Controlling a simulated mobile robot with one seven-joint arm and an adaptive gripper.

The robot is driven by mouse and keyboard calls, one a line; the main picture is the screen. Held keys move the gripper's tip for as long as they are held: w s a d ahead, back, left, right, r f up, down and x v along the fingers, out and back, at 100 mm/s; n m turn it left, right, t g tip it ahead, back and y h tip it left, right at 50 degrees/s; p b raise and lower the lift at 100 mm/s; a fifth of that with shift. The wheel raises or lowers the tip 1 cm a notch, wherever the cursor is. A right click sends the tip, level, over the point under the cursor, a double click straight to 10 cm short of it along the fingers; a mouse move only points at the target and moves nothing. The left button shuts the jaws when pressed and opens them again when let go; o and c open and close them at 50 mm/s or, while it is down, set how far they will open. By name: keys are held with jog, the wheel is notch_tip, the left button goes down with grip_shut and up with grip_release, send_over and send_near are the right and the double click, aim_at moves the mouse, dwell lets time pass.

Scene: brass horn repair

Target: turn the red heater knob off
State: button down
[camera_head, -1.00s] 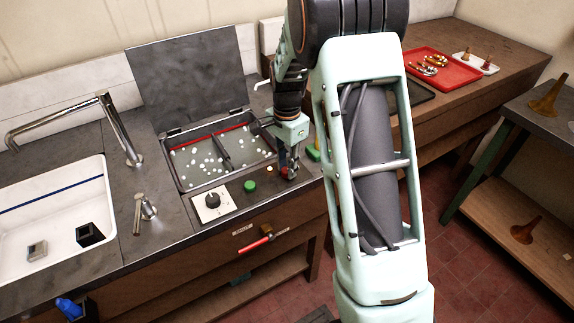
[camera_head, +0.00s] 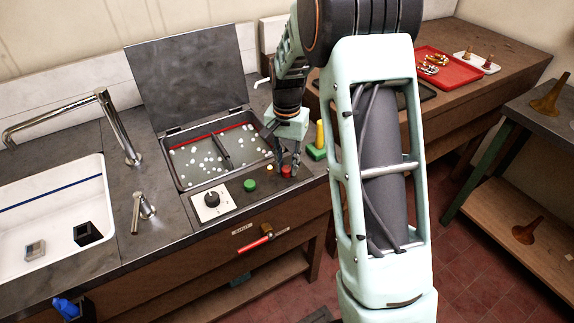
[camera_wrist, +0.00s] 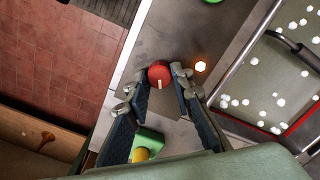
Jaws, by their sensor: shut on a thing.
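The red heater knob (camera_wrist: 159,73) is a round knob with a pale pointer mark, set in the grey counter top. It also shows in the head view (camera_head: 286,171), at the counter's front right. My gripper (camera_wrist: 160,78) is over the knob, with a fingertip at each side of it, shut on it. In the head view my gripper (camera_head: 287,167) reaches down onto the knob from above. A small lamp (camera_wrist: 200,67) beside the knob glows orange in the wrist view.
A green button (camera_head: 250,185) and a black dial on a white plate (camera_head: 212,201) are left of the knob. An open tank (camera_head: 183,180) with white floating pieces lies behind. A green block with a yellow cylinder (camera_head: 319,137) stands right of my gripper.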

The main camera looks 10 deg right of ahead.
aim_at(286, 168)
jog(key=n, duration=0.6)
jog(key=shift+n, duration=0.3)
jog(key=n, duration=0.5)
jog(key=shift+a, duration=0.1)
jog(key=shift+w+n, duration=0.1)
jog(key=shift+n, duration=0.2)
jog(key=c, duration=1.7)
grip_release()
notch_tip(286, 168, up, 12)
jog(key=shift+r, duration=0.1)
